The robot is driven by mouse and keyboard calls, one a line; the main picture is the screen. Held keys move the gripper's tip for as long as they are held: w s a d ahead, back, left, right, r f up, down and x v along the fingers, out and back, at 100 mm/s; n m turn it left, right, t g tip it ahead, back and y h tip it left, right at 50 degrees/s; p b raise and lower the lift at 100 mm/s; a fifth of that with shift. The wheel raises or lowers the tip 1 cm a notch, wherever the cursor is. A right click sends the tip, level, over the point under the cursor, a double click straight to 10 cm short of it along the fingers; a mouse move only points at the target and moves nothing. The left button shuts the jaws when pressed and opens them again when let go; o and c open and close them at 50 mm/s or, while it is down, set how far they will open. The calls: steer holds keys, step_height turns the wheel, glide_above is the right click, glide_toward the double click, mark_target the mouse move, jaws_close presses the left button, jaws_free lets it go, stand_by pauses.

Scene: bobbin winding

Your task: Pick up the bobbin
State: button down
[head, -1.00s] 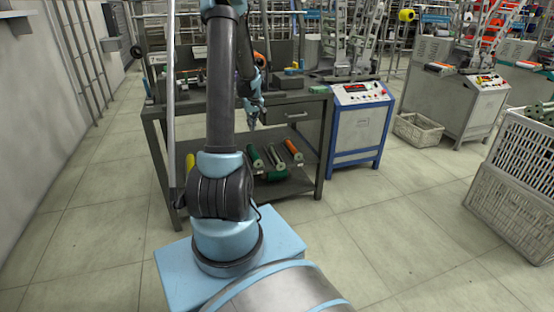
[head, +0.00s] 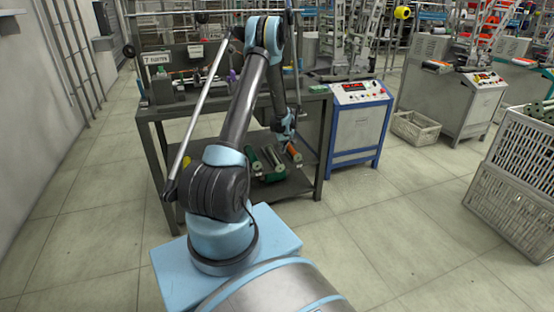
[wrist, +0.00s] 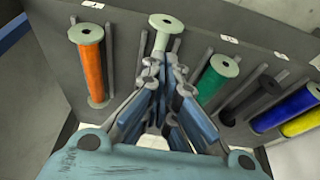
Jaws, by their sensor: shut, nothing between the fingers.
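Several bobbins lie in a slanted row on the workbench's lower shelf. In the wrist view an orange bobbin (wrist: 93,68) is at the left and a pale, empty-looking bobbin (wrist: 164,32) is at top centre. A green bobbin (wrist: 214,79), a dark one (wrist: 255,98), a blue one (wrist: 291,108) and a yellow one (wrist: 302,122) follow to the right. My gripper (wrist: 165,74) is shut and empty, its fingertips pointing at the pale bobbin and hiding its lower part. In the head view my gripper (head: 286,137) is beside the orange bobbin (head: 294,153).
The grey rack panel (wrist: 135,22) has small white labels and dark pegs between bobbins. The bench top (head: 185,98) overhangs the shelf. A blue-framed control cabinet (head: 358,128) stands right of the bench. White crates (head: 520,165) stand at far right. The floor in front is clear.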

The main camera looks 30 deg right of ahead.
mark_target(278, 162)
steer(key=shift+x, duration=5)
steer(key=shift+w+a, duration=0.15)
